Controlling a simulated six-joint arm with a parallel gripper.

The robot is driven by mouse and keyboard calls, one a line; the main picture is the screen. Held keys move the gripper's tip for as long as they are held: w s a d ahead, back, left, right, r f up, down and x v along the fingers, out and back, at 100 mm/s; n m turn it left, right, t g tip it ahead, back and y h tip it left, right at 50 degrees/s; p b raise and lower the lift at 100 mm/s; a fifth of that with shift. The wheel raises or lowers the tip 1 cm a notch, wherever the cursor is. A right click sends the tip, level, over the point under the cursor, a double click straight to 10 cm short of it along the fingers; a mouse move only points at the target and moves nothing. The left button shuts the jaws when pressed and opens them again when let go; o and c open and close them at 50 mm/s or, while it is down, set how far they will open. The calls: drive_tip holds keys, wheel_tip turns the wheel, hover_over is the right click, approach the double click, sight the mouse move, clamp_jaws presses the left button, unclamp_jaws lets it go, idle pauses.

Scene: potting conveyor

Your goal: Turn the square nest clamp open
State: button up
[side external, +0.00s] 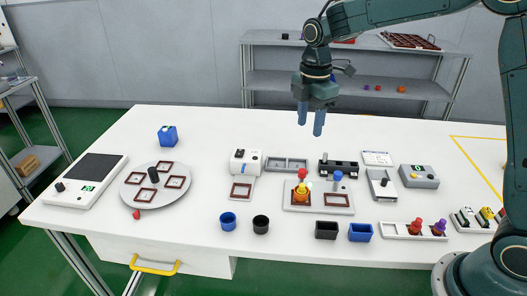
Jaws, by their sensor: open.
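My gripper (310,120) hangs open and empty, fingers pointing down, above the back middle of the white table. Below it, nearer the front, a pale fixture plate (318,209) carries two square brown-rimmed nests. The left nest (300,200) holds an orange-yellow piece (300,188), and a red knob (302,173) shows above it. The right nest (336,200) looks empty, and a blue knob (338,176) stands behind it. I cannot tell which knob belongs to the square nest clamp, or whether the clamp is open. My gripper touches nothing.
A round plate (132,196) with square frames is at left, near a blue block (168,135). Blue (228,220) and black (261,224) cups and two bins (326,230) line the front. A tray (402,233) with red and purple pieces is at right.

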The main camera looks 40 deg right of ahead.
sight(303, 170)
drive_tip(key=shift+w+f, duration=0.2)
drive_tip(key=shift+f, duration=0.05)
drive_tip(key=shift+f, duration=0.15)
wheel_tip(303, 170, down, 14)
drive_tip(key=shift+r, duration=0.25)
idle(0.5)
clamp_jaws()
